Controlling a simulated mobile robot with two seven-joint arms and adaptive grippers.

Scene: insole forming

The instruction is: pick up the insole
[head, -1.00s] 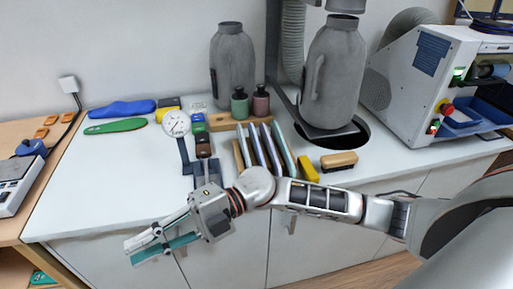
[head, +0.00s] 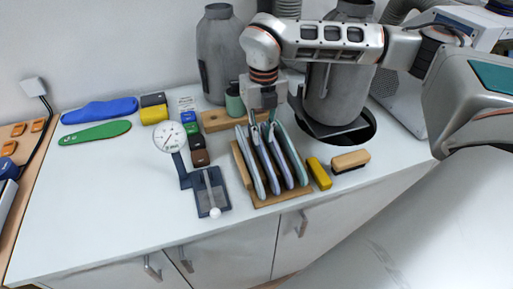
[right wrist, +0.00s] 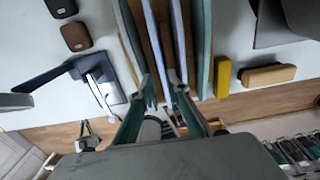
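Several insoles stand on edge, side by side, in a wooden rack (head: 268,203) at the middle of the table. My left gripper is not in view.
A dial gauge (head: 169,137) stands left of the rack. A yellow block (head: 319,174) and a brush (head: 350,161) lie to its right. Grey canisters (head: 222,62) stand behind. Blue (head: 99,110) and green (head: 95,133) insole shapes lie at the left. The front left table is clear.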

